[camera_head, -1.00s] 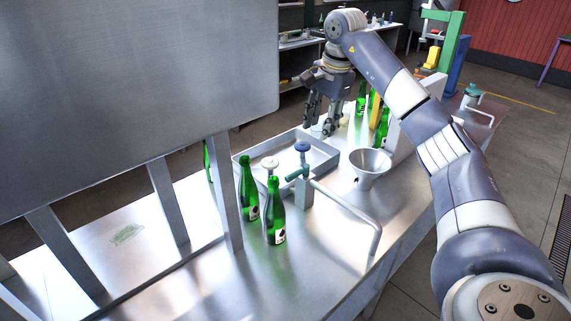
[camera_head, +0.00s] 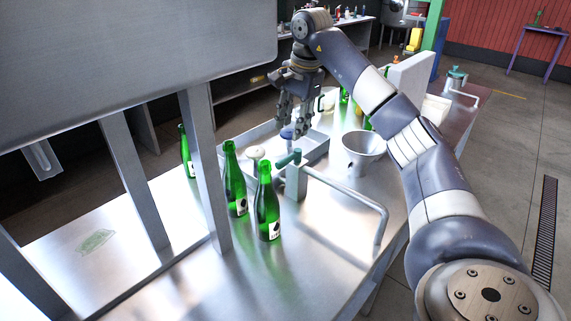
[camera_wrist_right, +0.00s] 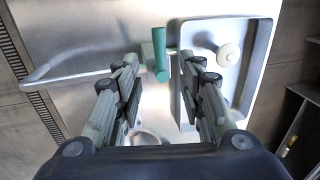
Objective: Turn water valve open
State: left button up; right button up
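The water valve has a teal handle (camera_head: 288,158) on a grey metal block, with a bent metal pipe (camera_head: 350,199) running from it to the right. A blue knob (camera_head: 287,134) shows just behind the handle, partly hidden by my right gripper. My right gripper (camera_head: 290,122) points down above the tray side of the valve. In the right wrist view its fingers (camera_wrist_right: 160,62) are spread and empty, with the teal handle (camera_wrist_right: 160,52) beyond and between their tips. Contact cannot be made out. My left gripper is not in view.
A metal bucket (camera_head: 362,153) stands at right. A large metal panel (camera_head: 120,60) blocks the upper left.

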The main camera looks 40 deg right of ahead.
aim_at(286, 159)
jog(key=f, duration=0.3)
jog(key=w+f+p, duration=0.1)
jog(key=f, duration=0.5)
jog(key=shift+w+f+p, duration=0.3)
jog(key=shift+w+p, duration=0.05)
jog(key=shift+w, duration=0.05)
jog(key=shift+w+a+f, duration=0.1)
jog(key=shift+f, duration=0.5)
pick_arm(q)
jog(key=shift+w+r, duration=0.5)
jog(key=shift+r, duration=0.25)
pick_arm(e)
grip_shut()
